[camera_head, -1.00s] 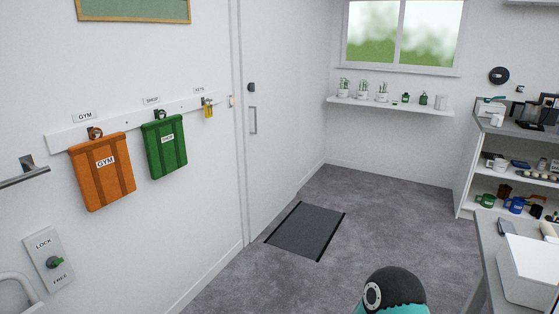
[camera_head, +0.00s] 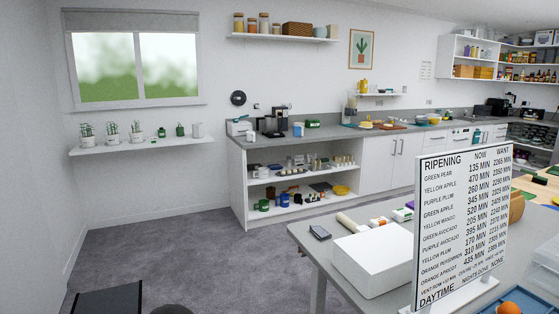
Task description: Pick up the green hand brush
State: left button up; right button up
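I cannot make out a green hand brush for certain in the head view. Several small green things show, such as a green mug (camera_head: 264,205) in the open shelf unit, a green item (camera_head: 313,123) on the counter, and a green bottle (camera_head: 180,130) on the window shelf. None clearly has the shape of a brush. Neither of my grippers is in view. Only a dark rounded top, likely part of my arm, shows at the bottom edge.
A grey table (camera_head: 308,236) stands at the right front, with a white box (camera_head: 372,262) and a ripening sign (camera_head: 460,225). A white open shelf unit (camera_head: 239,195) is under the back counter. Grey floor (camera_head: 190,260) is clear left of the table; a dark mat (camera_head: 107,298) lies front left.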

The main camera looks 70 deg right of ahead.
aim_at(537, 179)
jog(key=u, duration=1.2)
jog(key=i, duration=0.15)
jog(key=z, duration=3.05)
jog(key=i, duration=2.15)
jog(key=z, duration=0.15)
jog(key=i, duration=1.4)
jog(key=z, duration=0.35)
jog(key=i, duration=1.35)
jog(key=z, duration=0.8)
jog(key=i, duration=1.65)
jog(key=z, duration=1.05)
jog(key=i, duration=1.45)
jog(key=z, duration=0.5)
